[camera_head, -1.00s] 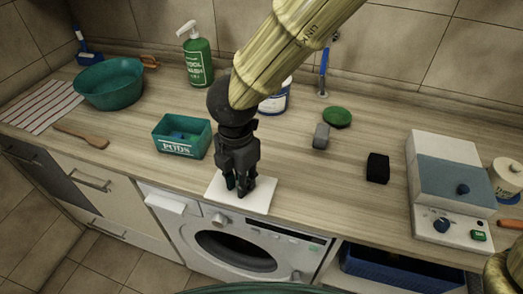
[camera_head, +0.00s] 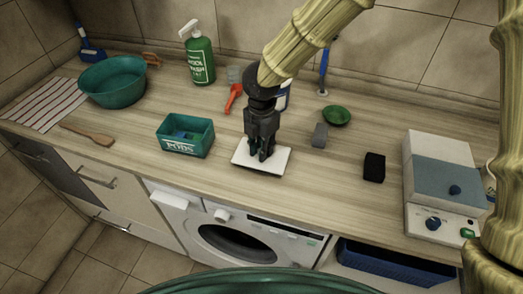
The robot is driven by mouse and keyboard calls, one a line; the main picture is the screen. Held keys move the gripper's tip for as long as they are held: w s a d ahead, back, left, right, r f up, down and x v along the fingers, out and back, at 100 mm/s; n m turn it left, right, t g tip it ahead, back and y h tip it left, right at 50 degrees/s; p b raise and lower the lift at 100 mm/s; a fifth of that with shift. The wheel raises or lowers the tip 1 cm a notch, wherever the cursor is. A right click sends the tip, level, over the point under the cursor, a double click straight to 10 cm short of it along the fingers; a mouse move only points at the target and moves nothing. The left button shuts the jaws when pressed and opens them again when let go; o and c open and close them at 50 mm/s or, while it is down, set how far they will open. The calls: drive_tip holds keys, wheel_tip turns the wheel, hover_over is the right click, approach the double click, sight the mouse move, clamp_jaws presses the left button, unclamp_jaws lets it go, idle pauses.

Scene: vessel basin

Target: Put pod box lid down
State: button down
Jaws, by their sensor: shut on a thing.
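The pod box (camera_head: 186,147) is a teal open-topped box marked PODS, standing on the counter left of my gripper, with blue pods inside. The lid appears as a flat white square (camera_head: 243,158) directly under my gripper (camera_head: 261,155). My gripper points down and is shut on a small dark teal part at the lid's middle, mostly hidden by the fingers. The lid is about level, to the right of the box and apart from it. I cannot tell whether it touches the counter.
A grey sponge-like block (camera_head: 320,135), a green dish (camera_head: 336,115) and a black block (camera_head: 374,167) lie to the right.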

drive_tip(key=shift+f, duration=1.05)
drive_tip(key=shift+f, duration=0.1)
drive_tip(key=shift+f, duration=0.15)
drive_tip(key=c, duration=1.3)
unclamp_jaws()
wheel_tip(320, 180, up, 12)
drive_tip(key=shift+r+b, duration=0.25)
drive_tip(key=shift+b, duration=0.5)
drive_tip(key=shift+a+f, duration=0.1)
